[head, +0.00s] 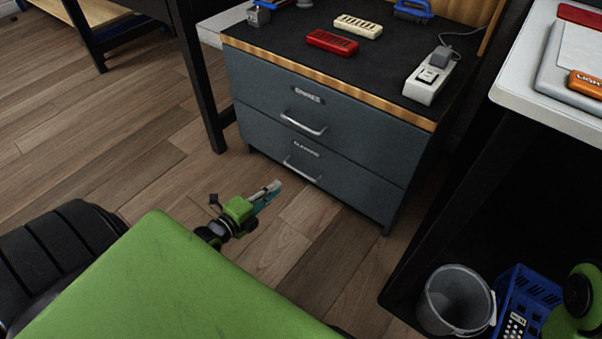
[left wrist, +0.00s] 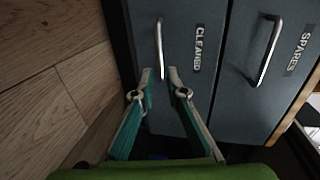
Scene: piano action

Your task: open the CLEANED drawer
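The CLEANED drawer (head: 335,175) is the lower drawer of a grey cabinet and sits flush with its front. Its silver bar handle (head: 303,170) is below the label. In the left wrist view, turned sideways, the CLEANED drawer (left wrist: 195,90) shows its label and its handle (left wrist: 159,45). My left gripper (head: 274,188) is low over the floor in front of the drawer. In the left wrist view its two fingertips (left wrist: 159,72) are apart, with one end of the handle appearing between them. The head view shows it short of the handle. My right gripper is not in view.
The SPARES drawer (head: 300,95) above is flush too, with its own handle (head: 303,126). A white worktop (head: 510,80) stands at right, with a grey bucket (head: 455,300) and blue crate (head: 527,290) low down. The wooden floor (head: 320,222) before the cabinet is clear.

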